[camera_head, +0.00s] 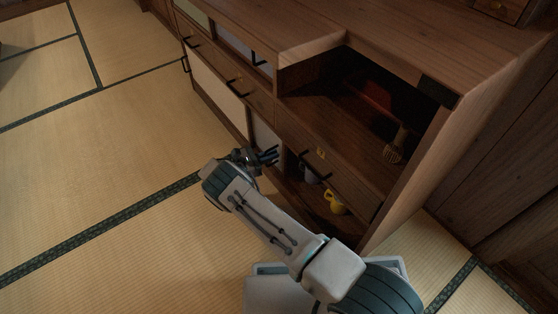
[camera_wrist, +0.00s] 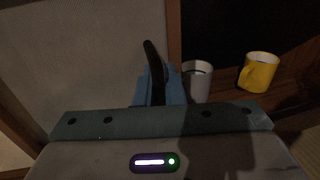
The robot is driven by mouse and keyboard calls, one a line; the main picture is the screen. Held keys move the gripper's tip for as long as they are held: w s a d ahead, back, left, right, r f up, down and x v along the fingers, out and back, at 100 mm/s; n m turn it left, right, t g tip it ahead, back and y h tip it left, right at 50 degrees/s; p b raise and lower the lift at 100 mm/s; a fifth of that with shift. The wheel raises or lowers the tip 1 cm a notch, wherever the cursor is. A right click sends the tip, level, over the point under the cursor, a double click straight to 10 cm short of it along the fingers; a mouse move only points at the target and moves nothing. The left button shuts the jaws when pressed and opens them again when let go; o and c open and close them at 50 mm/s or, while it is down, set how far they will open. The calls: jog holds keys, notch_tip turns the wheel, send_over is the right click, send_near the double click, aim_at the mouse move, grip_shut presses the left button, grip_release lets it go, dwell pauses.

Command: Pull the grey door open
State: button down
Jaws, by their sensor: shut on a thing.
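The grey door (camera_head: 265,138) is a low panel in the wooden cabinet, partly hidden by my gripper and arm in the head view. In the wrist view its pale grey face (camera_wrist: 80,50) fills the left side, with a wooden edge on its right. My gripper (camera_head: 270,156) is at the door's front. In the wrist view its blue fingers (camera_wrist: 158,86) are shut on the dark upright handle (camera_wrist: 152,58). I cannot tell whether the door has moved from its frame.
Right of the door, an open compartment holds a yellow mug (camera_head: 335,203) and a grey-white cup (camera_wrist: 197,82). Drawers with black handles (camera_head: 238,87) run above. An open upper shelf holds a whisk-like item (camera_head: 396,146). The tatami floor (camera_head: 110,150) left of the cabinet is clear.

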jog(key=shift+w+a+f, duration=0.1)
jog(key=shift+w+a, duration=0.35)
jog(key=shift+w, duration=0.1)
jog(key=c, duration=1.5)
grip_release()
jog(key=shift+a, duration=0.1)
jog(key=shift+c, duration=0.2)
jog(key=v, duration=1.1)
jog(key=shift+s+a, duration=0.2)
jog(key=shift+a, duration=0.15)
